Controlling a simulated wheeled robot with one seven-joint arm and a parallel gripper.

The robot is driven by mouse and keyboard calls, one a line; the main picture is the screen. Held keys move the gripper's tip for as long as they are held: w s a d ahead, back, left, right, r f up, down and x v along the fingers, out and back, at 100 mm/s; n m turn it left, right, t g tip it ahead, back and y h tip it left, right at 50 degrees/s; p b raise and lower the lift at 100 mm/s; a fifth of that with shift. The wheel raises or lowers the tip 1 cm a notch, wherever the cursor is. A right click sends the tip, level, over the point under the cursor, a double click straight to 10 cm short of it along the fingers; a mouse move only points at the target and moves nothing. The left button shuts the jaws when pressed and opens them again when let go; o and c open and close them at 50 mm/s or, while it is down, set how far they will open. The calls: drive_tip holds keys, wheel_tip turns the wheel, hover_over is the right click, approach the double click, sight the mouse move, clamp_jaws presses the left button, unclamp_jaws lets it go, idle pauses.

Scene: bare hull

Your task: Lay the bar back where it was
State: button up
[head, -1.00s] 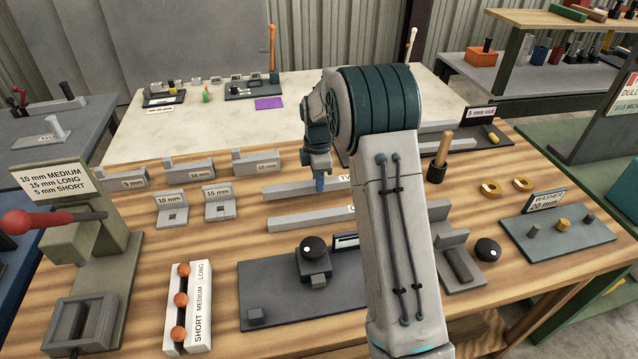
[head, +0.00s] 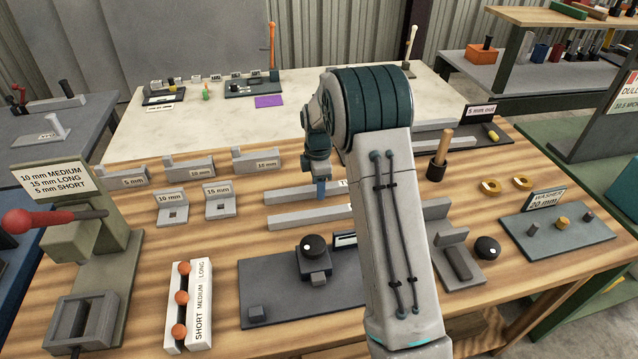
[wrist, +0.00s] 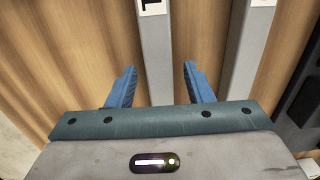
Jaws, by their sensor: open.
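A long grey bar (head: 295,194) with a white label lies across the wooden bench. A second, similar grey bar (head: 300,218) lies parallel in front of it. My gripper (head: 321,188) points down at the rear bar. In the wrist view my gripper's blue fingers (wrist: 160,85) are spread, with one labelled bar (wrist: 168,55) running between them and a gap on each side. The other bar (wrist: 246,60) lies to the right, outside the fingers. My arm hides the right ends of both bars in the head view. How far down the fingers reach beside the bar is unclear.
Grey blocks labelled in millimetres (head: 257,160) stand behind and left of the bars. A dark plate with a black-knobbed block (head: 314,262) lies in front. A wooden-handled tool in a dark holder (head: 438,160) stands to the right. Bare wood lies left of the front bar.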

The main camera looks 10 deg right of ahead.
wheel_tip(320, 180, up, 12)
drive_tip(key=s+r+m, duration=0.4)
drive_tip(key=s+r, duration=0.1)
drive_tip(key=s, duration=0.2)
drive_tip(key=s+f+m+t, duration=0.1)
drive_tip(key=s+m+t, duration=0.2)
drive_tip(key=s+m, duration=1.1)
drive_tip(key=s, duration=1.2)
drive_tip(key=shift+d+f+b, duration=0.15)
drive_tip(key=shift+b, duration=0.25)
drive_tip(key=shift+w, duration=0.1)
